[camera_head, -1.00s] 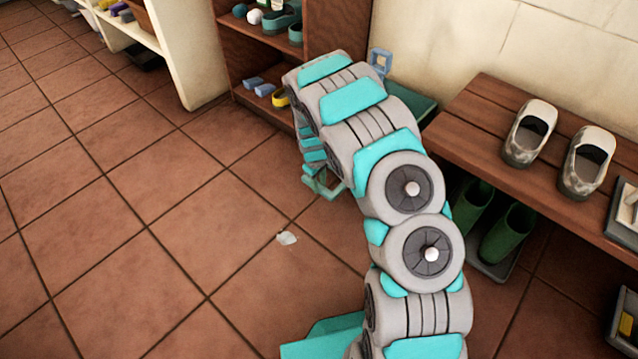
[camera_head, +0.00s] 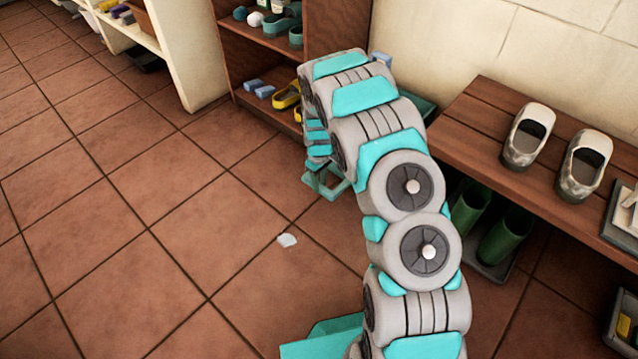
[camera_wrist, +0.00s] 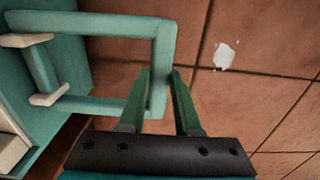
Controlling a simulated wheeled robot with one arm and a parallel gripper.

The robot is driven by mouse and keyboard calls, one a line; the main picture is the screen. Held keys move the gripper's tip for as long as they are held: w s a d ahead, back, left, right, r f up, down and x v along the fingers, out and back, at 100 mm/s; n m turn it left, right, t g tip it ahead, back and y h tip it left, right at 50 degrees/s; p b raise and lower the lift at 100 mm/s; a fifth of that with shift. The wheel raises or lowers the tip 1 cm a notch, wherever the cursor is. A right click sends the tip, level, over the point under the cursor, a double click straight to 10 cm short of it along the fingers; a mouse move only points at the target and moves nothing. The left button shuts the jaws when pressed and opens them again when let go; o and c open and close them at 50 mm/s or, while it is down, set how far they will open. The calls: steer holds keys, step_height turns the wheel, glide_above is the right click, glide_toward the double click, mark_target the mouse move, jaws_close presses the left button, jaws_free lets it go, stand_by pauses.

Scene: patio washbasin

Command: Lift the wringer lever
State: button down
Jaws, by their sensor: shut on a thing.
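The wringer lever (camera_wrist: 108,106), a teal U-shaped bar, sticks out from a teal body (camera_wrist: 80,70) in the wrist view, held there by pale brackets. My gripper (camera_wrist: 161,82) has its two dark green fingers on either side of the lever's outer bar and is shut on it. In the head view my arm covers most of the wringer and its bucket. A small teal frame (camera_head: 324,184) shows below the arm's end; I cannot tell whether it is lever or gripper. A teal edge (camera_head: 425,108) shows behind the arm.
A wooden bench (camera_head: 475,125) with pale shoes stands to the right, with green boots (camera_head: 507,235) under it. A brown shelf (camera_head: 262,70) with shoes stands behind. A white scrap (camera_head: 287,240) lies on the tiled floor, which is open to the left.

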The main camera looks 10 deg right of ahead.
steer(key=w+d+r+g+y, duration=0.2)
steer(key=d+r+g+y, duration=0.1)
steer(key=r, duration=0.6)
steer(key=shift+w+d+y, duration=0.4)
steer(key=shift+d+y, duration=0.1)
steer(key=shift+y, duration=0.3)
steer(key=shift+w, duration=0.1)
steer(key=c, duration=0.6)
jaws_free()
steer(key=shift+d, duration=0.1)
steer(key=shift+r, duration=0.15)
steer(key=v, duration=0.7)
steer(key=shift+w+r, duration=0.2)
